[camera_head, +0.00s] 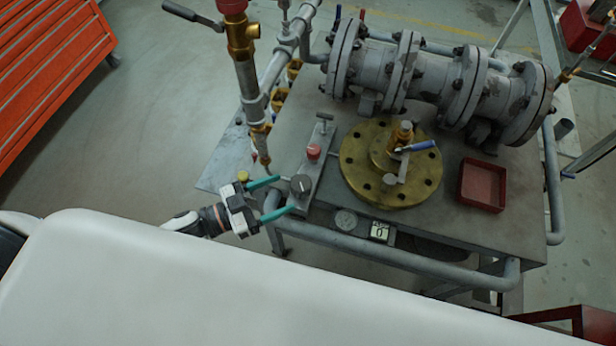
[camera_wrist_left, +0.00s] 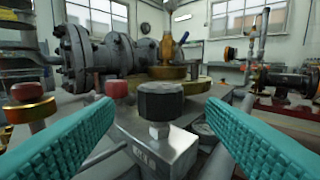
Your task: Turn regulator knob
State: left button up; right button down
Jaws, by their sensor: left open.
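In the left wrist view the knob (camera_wrist_left: 160,101) stands upright in the middle, beyond and between the fingers. My left gripper (camera_head: 279,197) is open, with teal fingers pointing right toward the knob. In the left wrist view its fingers (camera_wrist_left: 162,130) flank the knob with a gap on each side; no contact shows. My right gripper is not in view.
A red knob (camera_head: 313,152) sits farther along the same block. A brass flange (camera_head: 390,165) and a red tray (camera_head: 482,185) are on the table to the right. A vertical pipe (camera_head: 249,85) rises behind the gripper. A grey rail (camera_head: 400,256) runs along the table's front.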

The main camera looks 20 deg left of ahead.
aim_at(308, 185)
pick_arm(q)
jog(key=x, duration=0.4)
jog(key=shift+w+d+r, duration=0.1)
jog(key=shift+w+d, duration=0.05)
jog(key=shift+w, duration=0.05)
jog(key=shift+p+x, duration=0.45)
jog(key=shift+x, duration=0.7)
jog(key=shift+w+d, duration=0.1)
jog(key=shift+d, duration=0.15)
jog(key=shift+w+d, duration=0.1)
jog(key=shift+w, duration=0.05)
jog(key=shift+d, duration=0.1)
jog(key=shift+c, duration=0.9)
jog(key=c, duration=0.8)
jog(key=shift+m+g+h, duration=0.6)
jog(key=shift+m+g, duration=0.3)
jog(key=shift+m+g+h, duration=0.7)
jog(key=shift+g, duration=0.4)
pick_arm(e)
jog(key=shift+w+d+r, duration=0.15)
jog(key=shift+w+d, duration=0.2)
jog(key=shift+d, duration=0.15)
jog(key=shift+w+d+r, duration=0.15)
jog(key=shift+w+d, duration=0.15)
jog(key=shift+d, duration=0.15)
pick_arm(q)
jog(key=o, duration=1)
jog(key=shift+d, duration=0.1)
